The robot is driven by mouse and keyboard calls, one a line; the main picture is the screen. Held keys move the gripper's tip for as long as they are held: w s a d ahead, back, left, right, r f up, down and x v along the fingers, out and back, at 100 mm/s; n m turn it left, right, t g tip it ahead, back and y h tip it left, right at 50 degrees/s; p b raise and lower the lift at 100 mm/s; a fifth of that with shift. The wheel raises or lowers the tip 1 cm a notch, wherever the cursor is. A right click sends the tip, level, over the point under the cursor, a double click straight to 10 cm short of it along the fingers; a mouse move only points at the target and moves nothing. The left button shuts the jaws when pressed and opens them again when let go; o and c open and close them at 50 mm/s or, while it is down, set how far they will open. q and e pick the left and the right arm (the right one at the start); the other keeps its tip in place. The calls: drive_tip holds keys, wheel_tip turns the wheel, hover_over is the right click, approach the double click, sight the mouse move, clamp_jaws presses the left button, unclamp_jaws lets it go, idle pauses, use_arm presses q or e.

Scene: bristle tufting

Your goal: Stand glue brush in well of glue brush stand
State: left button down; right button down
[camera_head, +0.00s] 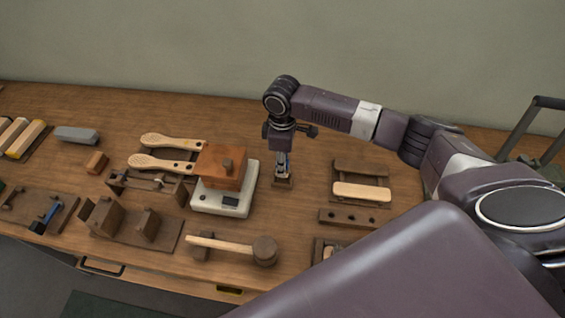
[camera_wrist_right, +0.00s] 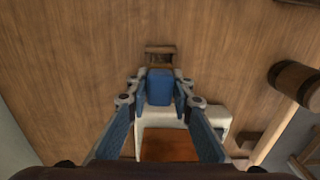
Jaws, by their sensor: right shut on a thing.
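My right gripper (camera_head: 283,166) points down and is shut on the glue brush, seen as a blue block (camera_wrist_right: 159,87) between its fingertips in the wrist view. In the head view only a sliver of blue shows at the fingers. The small brown glue brush stand (camera_head: 283,183) is on the table directly below the gripper. In the wrist view the stand (camera_wrist_right: 160,50) shows just beyond the brush. The brush's lower end and the well are hidden, so I cannot tell whether the brush is inside the well. My left gripper is not in view.
A white scale (camera_head: 210,204) with an orange-brown box (camera_head: 222,166) stands close left of the stand. A mallet (camera_head: 263,250) lies in front. A rack with a pale wooden block (camera_head: 362,191) is to the right. Bare table lies behind the stand.

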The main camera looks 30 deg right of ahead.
drive_tip(key=shift+f+b, duration=0.65)
drive_tip(key=shift+f, duration=1.15)
drive_tip(key=shift+f, duration=0.15)
drive_tip(key=c, duration=1.2)
unclamp_jaws()
drive_tip(key=shift+r+p, duration=3.5)
drive_tip(key=shift+p, duration=0.55)
